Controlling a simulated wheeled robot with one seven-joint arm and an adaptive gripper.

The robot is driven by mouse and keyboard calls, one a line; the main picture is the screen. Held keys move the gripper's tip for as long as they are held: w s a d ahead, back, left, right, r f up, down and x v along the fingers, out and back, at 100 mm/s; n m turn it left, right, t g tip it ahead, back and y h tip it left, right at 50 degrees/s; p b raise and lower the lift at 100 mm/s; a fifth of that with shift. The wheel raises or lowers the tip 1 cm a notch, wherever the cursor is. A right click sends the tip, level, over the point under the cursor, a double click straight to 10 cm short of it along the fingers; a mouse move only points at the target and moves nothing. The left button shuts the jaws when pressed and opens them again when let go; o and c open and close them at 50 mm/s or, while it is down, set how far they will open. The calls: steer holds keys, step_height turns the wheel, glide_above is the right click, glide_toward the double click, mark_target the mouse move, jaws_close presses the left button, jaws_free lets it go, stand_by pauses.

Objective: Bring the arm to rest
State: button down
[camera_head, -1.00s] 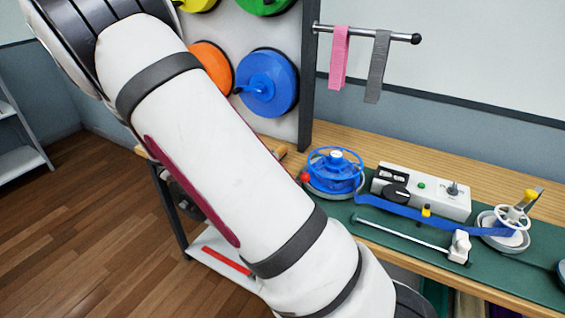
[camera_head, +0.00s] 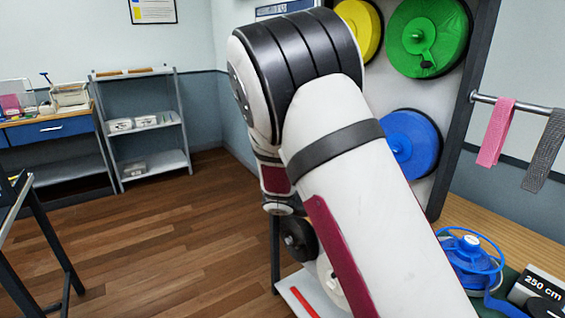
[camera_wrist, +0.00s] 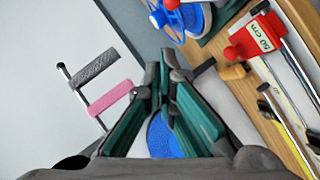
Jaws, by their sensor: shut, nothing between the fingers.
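My arm fills the middle of the head view, running from a dark-banded joint at the top down to the lower right. Its end is out of that view. In the wrist view my gripper (camera_wrist: 163,75) shows its two green-padded fingers, shut and empty, with the tips together. A round blue surface (camera_wrist: 162,140) shows past the gap lower between the fingers, and I see no contact with it. Pink strap (camera_wrist: 108,104) and grey strap (camera_wrist: 97,68) hang from a rail to the left of the fingers.
In the head view, my arm partly covers the spool wall with its yellow (camera_head: 359,28), green (camera_head: 428,36) and blue spools (camera_head: 412,145). A blue winder (camera_head: 470,262) stands on the bench at lower right. A grey shelf (camera_head: 150,154) stands back left. The wooden floor (camera_head: 165,240) is open.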

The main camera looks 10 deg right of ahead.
steer(key=s+a+r+n+t+y, duration=0.2)
steer(key=s+a+r+y, duration=0.2)
steer(key=s, duration=0.3)
steer(key=s+a+r+n+t+y, duration=0.2)
steer(key=s+a+y, duration=0.3)
steer(key=s, duration=0.3)
steer(key=s+a+r+n+t+y, duration=0.2)
steer(key=s+a+r+n+y, duration=0.2)
steer(key=s, duration=0.3)
steer(key=shift+s+a+r+t+y, duration=0.4)
steer(key=shift+a+r+y, duration=0.1)
steer(key=shift+a+r, duration=0.3)
